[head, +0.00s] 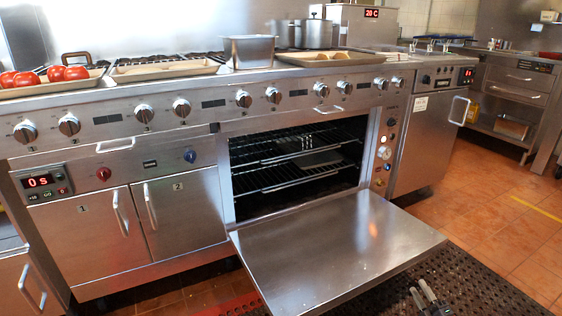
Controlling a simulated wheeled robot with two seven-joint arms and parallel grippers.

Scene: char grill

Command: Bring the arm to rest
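My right gripper (418,287) shows at the bottom edge, right of centre, in front of the open oven door. Its two dark-tipped fingers stand a little apart, with nothing visible between them. It is low, over the dark perforated floor mat, and apart from the door. Most of the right arm is outside the picture. My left gripper and arm are not in view.
The oven door (335,250) is folded down and juts out toward me. The oven racks (300,165) inside look mostly bare. Trays with tomatoes (66,74) and other food lie on the range top. The tiled floor (490,220) at right is clear.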

